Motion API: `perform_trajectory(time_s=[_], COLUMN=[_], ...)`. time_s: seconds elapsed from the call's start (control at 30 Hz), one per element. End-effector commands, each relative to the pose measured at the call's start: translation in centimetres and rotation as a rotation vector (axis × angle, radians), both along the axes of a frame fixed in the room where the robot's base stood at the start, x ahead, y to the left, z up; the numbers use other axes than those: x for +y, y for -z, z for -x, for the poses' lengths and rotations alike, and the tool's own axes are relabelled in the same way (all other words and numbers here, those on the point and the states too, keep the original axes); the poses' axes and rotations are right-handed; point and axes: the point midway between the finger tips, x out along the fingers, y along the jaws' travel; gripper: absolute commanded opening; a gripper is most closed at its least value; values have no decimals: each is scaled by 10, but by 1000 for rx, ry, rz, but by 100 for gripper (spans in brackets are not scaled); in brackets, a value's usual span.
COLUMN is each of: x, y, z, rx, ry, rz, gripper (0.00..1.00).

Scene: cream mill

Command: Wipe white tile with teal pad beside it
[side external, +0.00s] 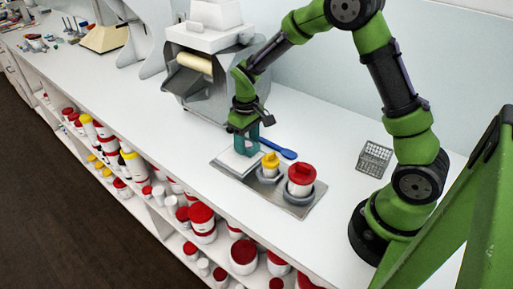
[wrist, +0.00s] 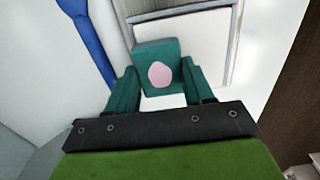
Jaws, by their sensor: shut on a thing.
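My gripper (side external: 246,126) is shut on the teal pad (side external: 249,146), low over the counter. In the wrist view the pad (wrist: 157,53) is a teal block with a pink round mark, held between my fingers (wrist: 160,88). The white tile (side external: 233,163) lies flat in the left part of a grey metal tray (side external: 301,211). The tile also shows in the wrist view (wrist: 195,45), beyond and beside the pad. The pad is at the tile's edge and partly hides it. I cannot tell whether the pad touches the tile.
The tray also holds a yellow-topped jar (side external: 270,163) and a red-lidded jar (side external: 301,177), right of the tile. The front-left counter is clear.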

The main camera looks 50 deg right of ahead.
Motion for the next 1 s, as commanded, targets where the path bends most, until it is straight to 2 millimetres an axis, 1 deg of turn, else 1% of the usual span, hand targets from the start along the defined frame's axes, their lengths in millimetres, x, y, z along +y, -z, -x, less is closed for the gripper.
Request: perform_trajectory(time_s=[0.03,0.7,0.77,0.83,0.87,1.0], x=[8,64,63,62,62,62], y=[0,0,-3,-19,-23,-32], z=[0,0,0,-1,-1,0], rx=[1,1,0,-6,-5,-2], ry=[-8,-8,-5,-5,-5,-5], rz=[-2,-3,-3,-4,-4,-3], gripper=[23,23,23,23,23,23])
